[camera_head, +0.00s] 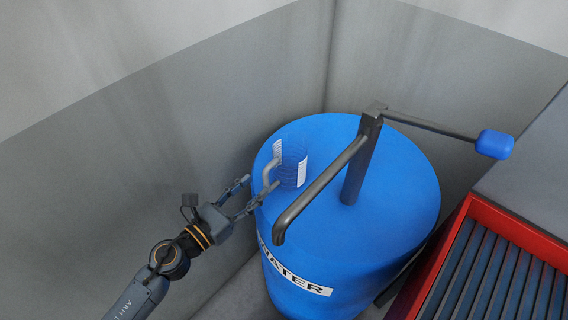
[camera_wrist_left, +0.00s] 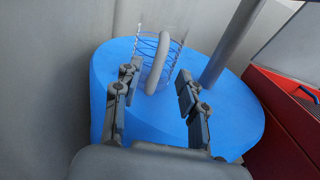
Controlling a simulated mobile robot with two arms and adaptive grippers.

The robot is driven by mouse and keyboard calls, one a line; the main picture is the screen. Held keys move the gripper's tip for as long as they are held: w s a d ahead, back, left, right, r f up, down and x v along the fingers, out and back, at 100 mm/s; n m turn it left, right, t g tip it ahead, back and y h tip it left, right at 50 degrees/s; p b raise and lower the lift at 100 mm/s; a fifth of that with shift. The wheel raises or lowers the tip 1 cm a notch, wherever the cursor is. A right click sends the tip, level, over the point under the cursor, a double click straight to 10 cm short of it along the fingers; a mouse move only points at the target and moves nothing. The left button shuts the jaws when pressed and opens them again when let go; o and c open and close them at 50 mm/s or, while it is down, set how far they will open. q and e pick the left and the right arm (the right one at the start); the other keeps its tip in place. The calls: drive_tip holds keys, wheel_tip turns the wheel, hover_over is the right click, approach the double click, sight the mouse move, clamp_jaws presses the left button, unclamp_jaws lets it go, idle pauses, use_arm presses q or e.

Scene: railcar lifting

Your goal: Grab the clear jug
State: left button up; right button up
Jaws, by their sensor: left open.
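The clear jug (camera_head: 292,162) stands upright on top of the blue water barrel (camera_head: 400,190), towards its left side. It is see-through, with white marked strips and a grey handle (camera_head: 268,172) that faces my left gripper. My left gripper (camera_head: 249,194) is open and empty, just left of the handle at the barrel's edge. In the left wrist view the jug (camera_wrist_left: 172,50) and its handle (camera_wrist_left: 157,64) show between and beyond the open fingers (camera_wrist_left: 156,90). The fingers look apart from the handle. My right gripper does not show.
A dark pump with a column (camera_head: 362,165), a downward spout (camera_head: 318,190) and a lever with a blue grip (camera_head: 495,144) rises from the barrel, right of the jug. A red box with dark rollers (camera_head: 490,270) stands at the right. Grey walls (camera_head: 150,140) close in behind and left.

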sight(263, 178)
use_arm(q)
drive_tip(key=shift+w+d+r, duration=0.1)
drive_tip(key=shift+w+d, duration=0.1)
drive_tip(key=shift+d, duration=0.05)
drive_tip(key=shift+w+d, duration=0.15)
drive_tip(key=p+x, duration=0.2)
drive_tip(key=x, duration=0.2)
drive_tip(key=shift+w+d+r, duration=0.1)
drive_tip(key=shift+w+d, duration=0.05)
drive_tip(key=shift+w, duration=0.15)
drive_tip(key=shift+w+d, duration=0.1)
drive_tip(key=shift+d, duration=0.05)
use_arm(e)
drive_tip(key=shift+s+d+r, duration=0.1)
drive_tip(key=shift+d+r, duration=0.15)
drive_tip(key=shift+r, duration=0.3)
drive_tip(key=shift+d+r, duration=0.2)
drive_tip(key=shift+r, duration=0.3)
use_arm(q)
clamp_jaws()
